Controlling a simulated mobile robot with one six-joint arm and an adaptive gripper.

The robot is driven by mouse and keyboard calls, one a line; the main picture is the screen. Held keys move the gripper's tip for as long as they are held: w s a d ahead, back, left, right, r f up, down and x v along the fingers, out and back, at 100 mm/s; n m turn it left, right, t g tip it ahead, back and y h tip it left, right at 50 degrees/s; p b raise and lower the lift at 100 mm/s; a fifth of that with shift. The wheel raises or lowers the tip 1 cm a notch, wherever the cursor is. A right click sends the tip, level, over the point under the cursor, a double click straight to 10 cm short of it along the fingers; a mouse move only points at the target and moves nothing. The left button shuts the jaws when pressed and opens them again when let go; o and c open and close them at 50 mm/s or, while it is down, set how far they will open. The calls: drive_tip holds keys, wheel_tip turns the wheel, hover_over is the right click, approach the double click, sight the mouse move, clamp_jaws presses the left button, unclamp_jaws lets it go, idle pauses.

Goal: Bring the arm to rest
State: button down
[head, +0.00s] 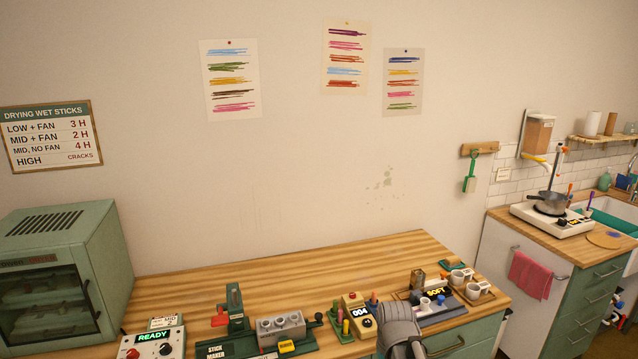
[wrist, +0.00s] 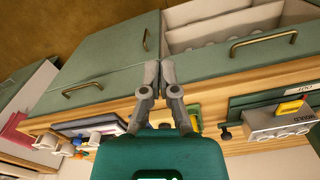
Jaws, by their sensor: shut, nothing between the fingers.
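My gripper (wrist: 158,76) is shut and empty in the wrist view, its two grey fingertips together. The wrist view is turned over, with the green drawers above and the tabletop items below. The fingertips show against the green drawer fronts (wrist: 110,78), and I cannot tell how far apart they are. In the head view, a grey part of my arm (head: 398,322) rises at the bottom edge, over the front of the wooden table (head: 290,270). The fingertips are not clear there.
The table holds a stick maker (head: 237,322), a yellow device reading 004 (head: 358,310) and a dark device reading SOFT (head: 437,295). A green oven (head: 62,262) stands left. An open drawer (wrist: 225,40) shows pale contents in the wrist view. The table's back middle is clear.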

drive_tip(key=shift+m, duration=0.3)
drive_tip(key=shift+s, duration=2)
